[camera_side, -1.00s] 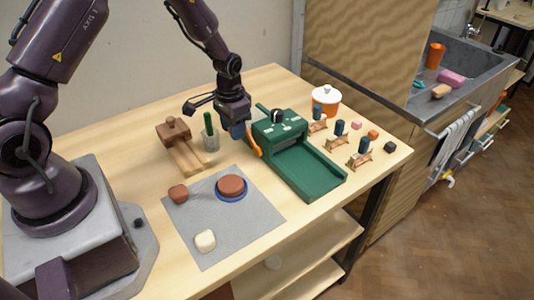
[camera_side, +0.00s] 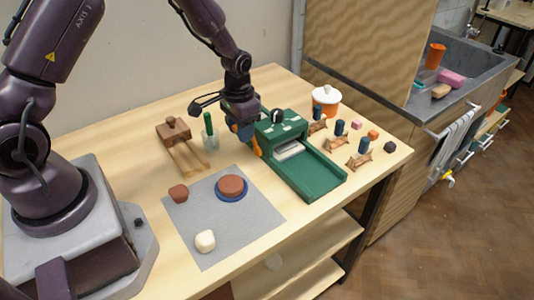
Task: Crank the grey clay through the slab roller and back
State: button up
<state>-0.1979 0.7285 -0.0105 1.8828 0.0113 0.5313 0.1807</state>
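The green slab roller (camera_side: 318,176) stands on the wooden table with its bed sloping toward the front right. A pale grey slab of clay (camera_side: 289,151) shows on the bed, just in front of the roller housing. The orange crank (camera_side: 256,146) is on the housing's left side, partly hidden by my gripper.
A grey mat (camera_side: 190,225) holds reddish clay on a blue disc (camera_side: 231,196), a brown lump (camera_side: 178,193) and a cream lump (camera_side: 205,240). Small stands, cubes and a lidded pot (camera_side: 327,101) are at right.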

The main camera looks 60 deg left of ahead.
jog(key=shift+d+r, duration=0.25)
jog(key=shift+d, duration=0.35)
jog(key=shift+d+r, duration=0.2)
jog(key=shift+d, duration=0.4)
jog(key=shift+d, duration=1.45)
jog(key=shift+d+f, duration=0.3)
jog(key=shift+d, duration=0.35)
jog(key=shift+d+f, duration=0.3)
jog(key=shift+d, duration=0.3)
